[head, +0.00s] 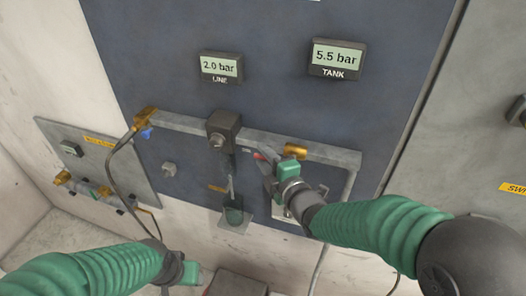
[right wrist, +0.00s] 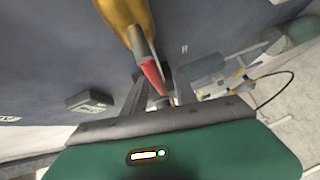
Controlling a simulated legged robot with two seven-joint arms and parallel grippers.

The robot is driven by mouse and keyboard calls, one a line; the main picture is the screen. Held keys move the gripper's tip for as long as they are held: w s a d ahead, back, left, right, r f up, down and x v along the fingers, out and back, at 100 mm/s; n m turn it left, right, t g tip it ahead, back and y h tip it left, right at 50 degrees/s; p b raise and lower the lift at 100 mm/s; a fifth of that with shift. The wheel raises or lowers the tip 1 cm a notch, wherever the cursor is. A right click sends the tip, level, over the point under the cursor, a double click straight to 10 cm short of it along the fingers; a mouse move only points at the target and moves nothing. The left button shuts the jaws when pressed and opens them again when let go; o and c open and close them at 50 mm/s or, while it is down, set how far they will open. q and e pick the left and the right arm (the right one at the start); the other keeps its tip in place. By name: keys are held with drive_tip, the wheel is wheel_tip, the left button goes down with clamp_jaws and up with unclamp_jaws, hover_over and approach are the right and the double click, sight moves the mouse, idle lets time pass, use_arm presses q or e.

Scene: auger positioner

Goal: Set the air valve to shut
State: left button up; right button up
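The air valve (head: 295,151) is a brass body at the right part of the grey pipe on the blue panel. Its red lever (head: 258,156) points left along the pipe in the head view. The right wrist view shows the brass body (right wrist: 126,14) and the red lever (right wrist: 152,74) close up. My right gripper (head: 262,161) is at the lever, with its fingers (right wrist: 155,84) apart on either side of the lever's end. Whether they touch it is unclear. My left gripper (head: 190,272) is low at the left, away from the panel; its fingers cannot be made out.
The LINE display (head: 220,67) reads 2.0 bar and the TANK display (head: 337,58) reads 5.5 bar. A dark block (head: 223,131) sits mid-pipe. A brass fitting with a blue handle (head: 146,133) is at the pipe's left end. A side plate (head: 92,160) carries more fittings. Hoses hang below.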

drive_tip(key=shift+w+a+f, duration=0.15)
drive_tip(key=shift+w+a, duration=0.1)
drive_tip(key=shift+a, duration=0.2)
drive_tip(key=shift+w+a, duration=0.1)
drive_tip(key=shift+a, duration=0.2)
drive_tip(key=shift+c, duration=0.7)
drive_tip(key=shift+d, duration=0.15)
drive_tip(key=shift+c, duration=1.2)
drive_tip(key=shift+d, duration=0.3)
drive_tip(key=shift+c, duration=1.2)
drive_tip(key=shift+d, duration=0.75)
clamp_jaws()
drive_tip(key=shift+s+a, duration=0.25)
use_arm(q)
drive_tip(key=shift+a, duration=0.1)
drive_tip(key=shift+w, duration=0.1)
use_arm(e)
drive_tip(key=shift+f, duration=0.1)
